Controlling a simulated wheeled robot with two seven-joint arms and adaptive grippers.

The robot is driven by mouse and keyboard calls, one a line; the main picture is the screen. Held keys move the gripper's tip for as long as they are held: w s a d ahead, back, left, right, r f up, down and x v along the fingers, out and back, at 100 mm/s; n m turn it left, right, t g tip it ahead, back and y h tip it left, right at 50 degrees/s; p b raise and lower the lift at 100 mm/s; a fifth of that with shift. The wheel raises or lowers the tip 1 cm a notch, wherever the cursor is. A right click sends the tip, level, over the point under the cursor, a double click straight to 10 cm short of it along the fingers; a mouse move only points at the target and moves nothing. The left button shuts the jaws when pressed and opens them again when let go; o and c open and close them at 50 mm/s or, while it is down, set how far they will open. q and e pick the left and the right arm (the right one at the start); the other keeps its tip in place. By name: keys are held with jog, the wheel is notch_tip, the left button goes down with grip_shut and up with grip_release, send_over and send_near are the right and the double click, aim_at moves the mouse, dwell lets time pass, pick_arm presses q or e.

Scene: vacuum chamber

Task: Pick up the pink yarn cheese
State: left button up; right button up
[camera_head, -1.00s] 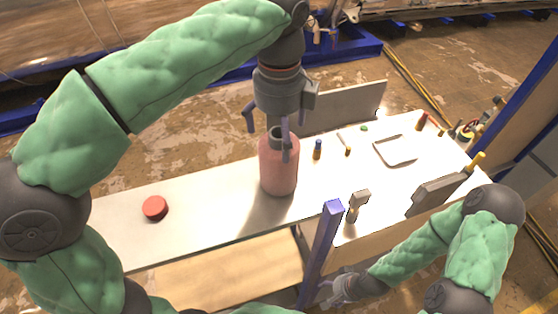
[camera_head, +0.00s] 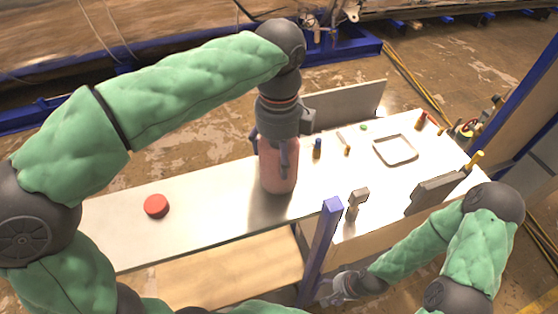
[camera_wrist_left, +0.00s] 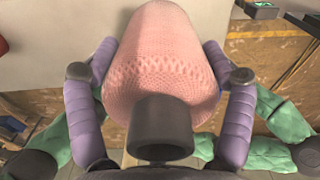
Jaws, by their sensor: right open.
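The pink yarn cheese (camera_head: 277,178) stands upright on the white table, a knitted-looking pink body with a dark core at its top. My left gripper (camera_head: 270,160) is above it and around its upper part, pointing down. In the left wrist view the yarn cheese (camera_wrist_left: 165,65) sits between the two purple-padded fingers of the left gripper (camera_wrist_left: 160,60), which are wide apart, one on each side. Whether the pads touch it is hard to tell. My right gripper (camera_head: 342,288) is empty, low near the table's front edge, far from the yarn cheese; its fingers are small in view.
A red disc (camera_head: 155,206) lies on the left part of the white table (camera_head: 215,205). A blue post (camera_head: 322,245) stands at the front edge. A grey upright panel (camera_head: 350,103), a rectangular frame (camera_head: 396,150) and several small pegs occupy the right part.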

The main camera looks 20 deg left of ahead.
dwell(0.3)
pick_arm(q)
jog(key=w+d+r+p, duration=0.2)
jog(key=w+r+p, duration=0.1)
jog(key=w+r, duration=1)
jog(key=shift+w, duration=0.45)
jog(key=shift+d+f, duration=0.1)
